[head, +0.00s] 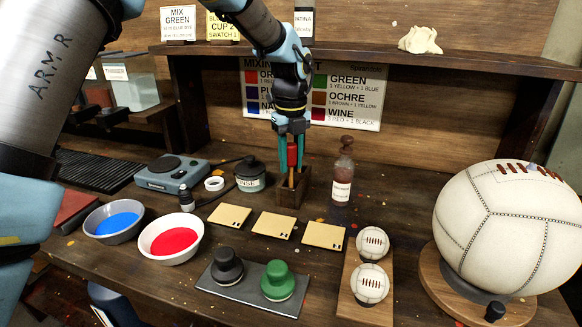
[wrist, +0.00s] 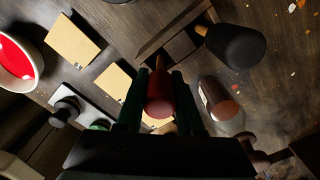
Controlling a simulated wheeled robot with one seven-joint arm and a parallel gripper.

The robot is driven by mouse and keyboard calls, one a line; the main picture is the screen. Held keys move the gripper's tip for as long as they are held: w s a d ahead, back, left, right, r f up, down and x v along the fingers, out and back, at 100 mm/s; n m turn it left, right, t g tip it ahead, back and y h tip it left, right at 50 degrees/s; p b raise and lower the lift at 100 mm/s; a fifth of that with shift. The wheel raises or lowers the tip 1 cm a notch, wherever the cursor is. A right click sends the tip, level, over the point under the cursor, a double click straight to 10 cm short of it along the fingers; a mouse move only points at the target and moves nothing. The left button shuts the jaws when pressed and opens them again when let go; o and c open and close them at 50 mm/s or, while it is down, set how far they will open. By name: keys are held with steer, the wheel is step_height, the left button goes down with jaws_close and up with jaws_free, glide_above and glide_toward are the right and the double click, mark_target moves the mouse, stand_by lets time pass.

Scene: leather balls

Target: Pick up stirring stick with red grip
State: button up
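The stirring stick has a red grip (head: 292,154) and a pale wooden shaft, and stands upright in a dark wooden holder (head: 288,197). My gripper (head: 291,165) points down above the holder, its teal fingers on either side of the red grip. In the wrist view the red grip (wrist: 159,95) lies between the fingers (wrist: 159,78). Whether they press on it or leave a thin gap is unclear. A dark-gripped stick (wrist: 235,46) leans out of the holder (wrist: 176,42) in the wrist view. In the head view I cannot make it out.
Yellowish cards (head: 273,225), red (head: 172,240) and blue (head: 113,221) bowls, and a tray with black and green knobs (head: 247,297) are in front. A large ball (head: 510,225) stands right.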

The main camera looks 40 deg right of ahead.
jaws_close()
steer(key=shift+r, duration=0.1)
